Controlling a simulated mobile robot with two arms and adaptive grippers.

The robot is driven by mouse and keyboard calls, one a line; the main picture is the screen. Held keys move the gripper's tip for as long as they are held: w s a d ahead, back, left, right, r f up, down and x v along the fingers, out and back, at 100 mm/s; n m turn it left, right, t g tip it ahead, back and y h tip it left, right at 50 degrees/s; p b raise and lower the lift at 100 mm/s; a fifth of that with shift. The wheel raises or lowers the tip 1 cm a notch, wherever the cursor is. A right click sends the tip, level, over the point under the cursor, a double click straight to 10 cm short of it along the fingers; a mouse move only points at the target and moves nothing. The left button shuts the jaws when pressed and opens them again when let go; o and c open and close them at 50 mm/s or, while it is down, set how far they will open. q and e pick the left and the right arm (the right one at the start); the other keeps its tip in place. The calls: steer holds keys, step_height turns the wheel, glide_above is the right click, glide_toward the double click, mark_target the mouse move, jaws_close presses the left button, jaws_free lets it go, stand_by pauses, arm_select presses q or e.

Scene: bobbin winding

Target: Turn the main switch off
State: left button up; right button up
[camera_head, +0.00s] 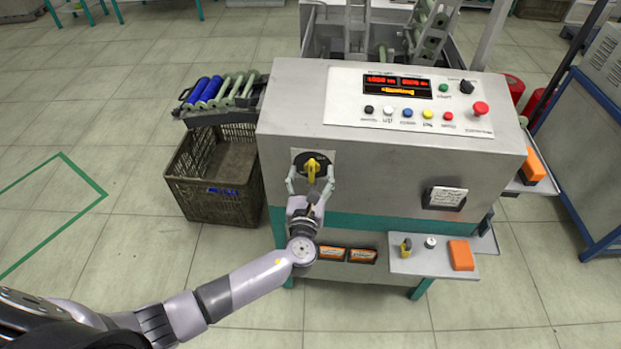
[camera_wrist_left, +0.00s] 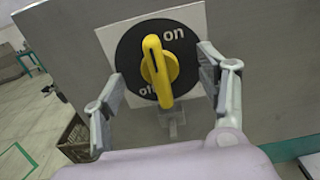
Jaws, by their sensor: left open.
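The main switch (camera_head: 312,168) is a yellow handle on a black round plate at the left of the machine's front. In the left wrist view the yellow handle (camera_wrist_left: 158,72) stands nearly upright in the picture. The word "on" shows right of its top end, and "off", partly covered, left of its lower part. My left gripper (camera_head: 311,182) is in front of the switch, open, with one finger on each side of the handle. Gaps show between fingers and handle in the left wrist view. My right gripper is in neither view.
The grey machine (camera_head: 290,105) has a panel (camera_head: 345,110) with coloured buttons and a red knob above right of the switch. A brown crate (camera_head: 215,195) stands left of the machine. A small shelf (camera_head: 425,265) with an orange block juts out lower right.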

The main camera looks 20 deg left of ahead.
arm_select(q)
steer(key=shift+w+a, duration=0.1)
steer(key=shift+w, duration=0.35)
steer(key=shift+c, duration=0.2)
jaws_close()
steer(key=shift+f+n+b, duration=0.15)
steer(key=shift+n+b, duration=0.45)
steer(key=shift+b, duration=0.05)
steer(key=shift+n+b, duration=0.8)
steer(key=shift+n, duration=0.5)
